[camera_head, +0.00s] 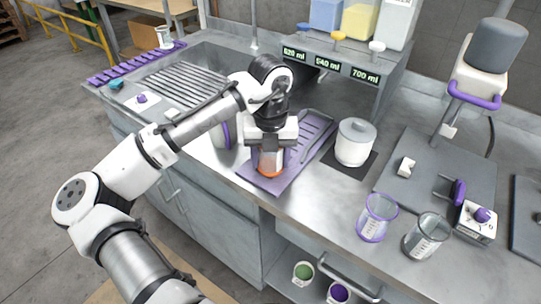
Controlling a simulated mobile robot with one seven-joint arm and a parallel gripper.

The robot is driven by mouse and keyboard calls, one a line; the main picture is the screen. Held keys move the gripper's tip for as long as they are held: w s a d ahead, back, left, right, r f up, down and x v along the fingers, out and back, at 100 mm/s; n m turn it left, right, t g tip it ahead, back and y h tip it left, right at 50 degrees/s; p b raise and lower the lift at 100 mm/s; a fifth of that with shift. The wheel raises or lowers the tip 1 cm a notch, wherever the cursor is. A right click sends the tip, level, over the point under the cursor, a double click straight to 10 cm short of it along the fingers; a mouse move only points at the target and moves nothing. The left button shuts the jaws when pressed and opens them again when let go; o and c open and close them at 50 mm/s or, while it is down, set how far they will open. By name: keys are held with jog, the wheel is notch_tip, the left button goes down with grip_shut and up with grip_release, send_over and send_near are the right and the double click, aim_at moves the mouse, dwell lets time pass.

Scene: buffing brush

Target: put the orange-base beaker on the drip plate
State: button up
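The orange-base beaker (271,164) is clear, with an orange band at its bottom. It stands upright at, or just above, the front left part of a purple ribbed plate (302,157), which looks like the drip plate. I cannot tell whether its base touches the plate. My gripper (270,150) points straight down at the beaker, and its body hides the beaker's rim. The fingers are at the beaker's upper part, but their gap is too small to make out, so I cannot tell whether they grip it.
A dispenser (347,68) with volume labels stands behind the plate. A white lidded pot (355,143) is right of the plate. A purple-rimmed beaker (377,217) and a grey-rimmed beaker (427,236) stand at the front right. A sink (185,82) is at the left. Bare counter lies before the pot.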

jog(key=o, duration=0.4)
jog(key=shift+r, duration=0.1)
notch_tip(320, 180, up, 12)
jog(key=shift+r+b, duration=0.1)
jog(key=shift+b, duration=0.4)
